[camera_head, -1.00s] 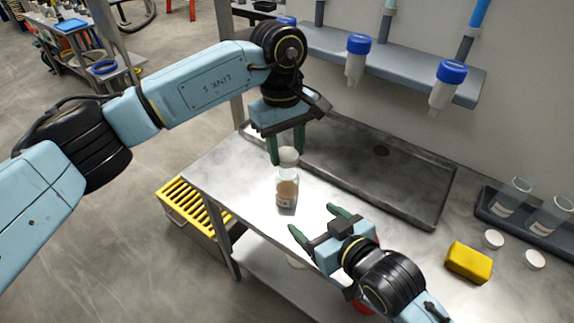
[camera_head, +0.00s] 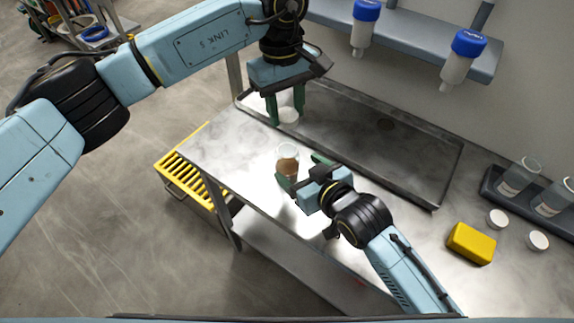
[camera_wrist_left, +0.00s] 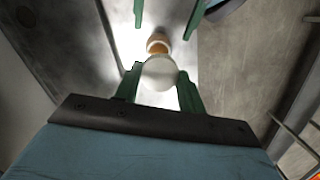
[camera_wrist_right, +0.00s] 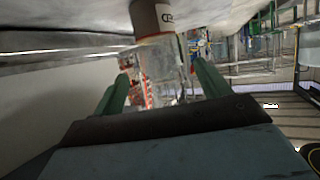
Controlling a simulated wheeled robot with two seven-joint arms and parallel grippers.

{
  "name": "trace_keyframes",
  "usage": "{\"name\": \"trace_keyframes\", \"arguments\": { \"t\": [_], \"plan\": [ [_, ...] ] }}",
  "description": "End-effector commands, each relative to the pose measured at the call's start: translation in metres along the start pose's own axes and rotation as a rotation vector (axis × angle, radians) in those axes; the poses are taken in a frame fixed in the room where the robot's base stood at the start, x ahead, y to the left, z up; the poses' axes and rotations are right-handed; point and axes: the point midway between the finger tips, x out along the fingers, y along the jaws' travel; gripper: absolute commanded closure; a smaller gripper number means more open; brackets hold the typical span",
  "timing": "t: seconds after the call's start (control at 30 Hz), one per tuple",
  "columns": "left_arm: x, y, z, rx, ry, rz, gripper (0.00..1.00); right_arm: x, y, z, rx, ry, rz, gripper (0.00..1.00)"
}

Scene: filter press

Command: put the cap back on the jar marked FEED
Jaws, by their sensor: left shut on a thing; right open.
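A clear jar (camera_head: 288,163) with brown contents stands upright and uncapped near the bench's left end. Its label is only partly seen in the right wrist view (camera_wrist_right: 167,16) and I cannot read it fully. My left gripper (camera_head: 285,112) is shut on a white round cap (camera_head: 289,115), held above and apart from the jar. The cap also shows in the left wrist view (camera_wrist_left: 160,72), in front of the jar (camera_wrist_left: 158,40). My right gripper (camera_head: 303,171) is open, low at the jar, with a finger on either side; contact cannot be told.
A sunken metal tray (camera_head: 440,190) lies behind the jar. At right are a yellow block (camera_head: 471,243), two loose white caps (camera_head: 497,219) (camera_head: 538,240) and a dark rack (camera_head: 490,190) with two uncapped jars. Blue-topped filter housings (camera_head: 463,58) hang from the wall shelf.

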Motion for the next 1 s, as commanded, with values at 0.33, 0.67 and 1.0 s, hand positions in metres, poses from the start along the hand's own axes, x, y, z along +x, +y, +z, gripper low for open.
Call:
{"name": "trace_keyframes", "arguments": {
  "t": [0.33, 0.67, 1.0],
  "plan": [
    [0.0, 0.0, 0.0, 0.0, 0.0, 0.0, 0.81, 0.053, 0.0, 0.0, 0.001, 0.0, 0.0, 0.24],
    [0.0, 0.0, 0.0, 0.0, 0.0, 0.0, 0.81, 0.065, -0.001, 0.0, 0.001, 0.001, -0.001, 0.24],
    [0.0, 0.0, 0.0, 0.0, 0.0, 0.0, 0.81, 0.064, 0.0, 0.0, 0.001, 0.001, 0.0, 0.46]
  ]
}}
